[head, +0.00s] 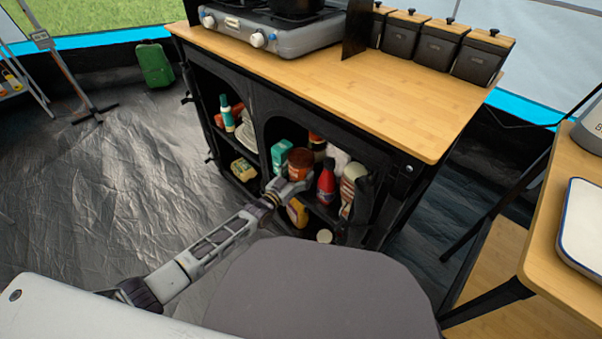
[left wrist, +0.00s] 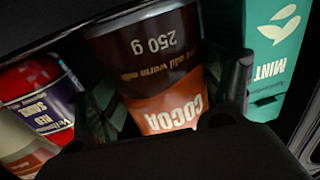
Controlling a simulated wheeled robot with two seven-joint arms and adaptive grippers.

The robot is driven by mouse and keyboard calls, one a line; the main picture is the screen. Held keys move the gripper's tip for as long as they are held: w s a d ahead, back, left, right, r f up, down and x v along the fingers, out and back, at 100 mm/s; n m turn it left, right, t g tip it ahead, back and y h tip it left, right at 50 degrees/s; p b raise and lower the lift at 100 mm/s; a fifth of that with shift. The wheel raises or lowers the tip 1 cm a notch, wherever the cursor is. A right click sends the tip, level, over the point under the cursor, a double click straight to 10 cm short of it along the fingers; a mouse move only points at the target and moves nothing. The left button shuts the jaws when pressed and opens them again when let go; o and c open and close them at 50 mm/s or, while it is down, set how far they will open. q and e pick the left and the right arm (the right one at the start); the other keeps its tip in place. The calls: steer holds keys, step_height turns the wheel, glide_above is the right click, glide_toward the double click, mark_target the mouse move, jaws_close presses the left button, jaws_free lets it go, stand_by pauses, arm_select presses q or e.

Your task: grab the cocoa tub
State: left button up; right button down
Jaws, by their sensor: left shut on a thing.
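The cocoa tub (left wrist: 155,65) is brown with an orange-brown lower band and reads "COCOA" and "250 g" upside down in the left wrist view. In the head view the tub (head: 300,161) is on the upper shelf of the cabinet's right compartment. My left gripper (head: 287,188) reaches into that opening at the tub. In the left wrist view the gripper (left wrist: 165,105) has a dark finger on each side of the tub and is shut on it. The tub's base is hidden. My right gripper is not in view.
A teal mint box (head: 282,153) stands left of the tub, and a red sauce bottle (head: 326,182) stands to its right. More goods fill the shelves of the black cabinet (head: 390,205). Its wooden top (head: 400,100) overhangs the opening.

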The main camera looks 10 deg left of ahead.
mark_target(294, 170)
arm_select(q)
steer(key=shift+r, duration=0.2)
steer(key=shift+r+p, duration=1.2)
steer(key=shift+r, duration=0.45)
steer(key=p+v, duration=0.5)
steer(key=v, duration=1.3)
steer(key=shift+p, duration=0.4)
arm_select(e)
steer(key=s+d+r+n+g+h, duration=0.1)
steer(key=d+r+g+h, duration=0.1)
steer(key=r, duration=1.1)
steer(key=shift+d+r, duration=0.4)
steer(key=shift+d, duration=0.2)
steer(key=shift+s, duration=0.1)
